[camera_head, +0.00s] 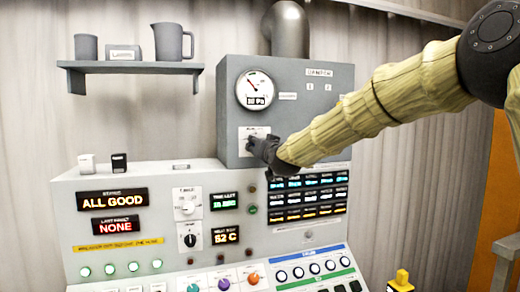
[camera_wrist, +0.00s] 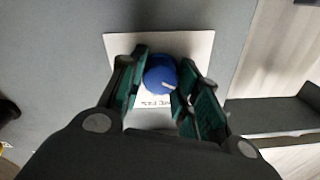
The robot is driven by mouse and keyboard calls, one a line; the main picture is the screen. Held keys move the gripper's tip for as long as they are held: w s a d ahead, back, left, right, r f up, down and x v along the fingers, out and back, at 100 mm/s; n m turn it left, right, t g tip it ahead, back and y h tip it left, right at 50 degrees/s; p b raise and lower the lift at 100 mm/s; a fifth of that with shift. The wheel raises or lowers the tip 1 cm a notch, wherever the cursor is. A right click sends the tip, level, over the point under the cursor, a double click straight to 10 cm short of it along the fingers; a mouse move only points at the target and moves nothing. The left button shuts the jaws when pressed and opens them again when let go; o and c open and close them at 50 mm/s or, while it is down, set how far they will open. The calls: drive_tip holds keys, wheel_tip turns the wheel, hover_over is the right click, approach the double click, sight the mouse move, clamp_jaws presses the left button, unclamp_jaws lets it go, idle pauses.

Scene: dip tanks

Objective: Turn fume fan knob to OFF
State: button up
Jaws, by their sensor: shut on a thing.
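The fume fan knob is a round blue knob (camera_wrist: 160,76) with a light pointer line, on a white label plate (camera_wrist: 190,44) in the wrist view. The pointer slants to the lower left or upper right. The print on the plate is too blurred to read. My gripper (camera_wrist: 162,90) has its green-padded fingers on both sides of the knob, shut on it. In the head view my gripper (camera_head: 262,148) is at the white plate on the grey fan box (camera_head: 225,100), below the round gauge (camera_head: 255,90). It hides most of the knob there.
A damper label (camera_head: 319,72) is at the box's upper right. Below stands a sloped control panel (camera_head: 155,180) with displays and several knobs. A shelf (camera_head: 130,67) with a cup and a jug hangs at the left. My arm crosses from the right.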

drive_tip(key=shift+f+n, duration=0.3)
drive_tip(key=shift+n, duration=0.1)
drive_tip(key=o, duration=1)
drive_tip(key=shift+o, duration=0.2)
drive_tip(key=shift+r, duration=0.1)
drive_tip(key=shift+r, duration=0.1)
drive_tip(key=v, duration=1.2)
drive_tip(key=shift+d, duration=0.15)
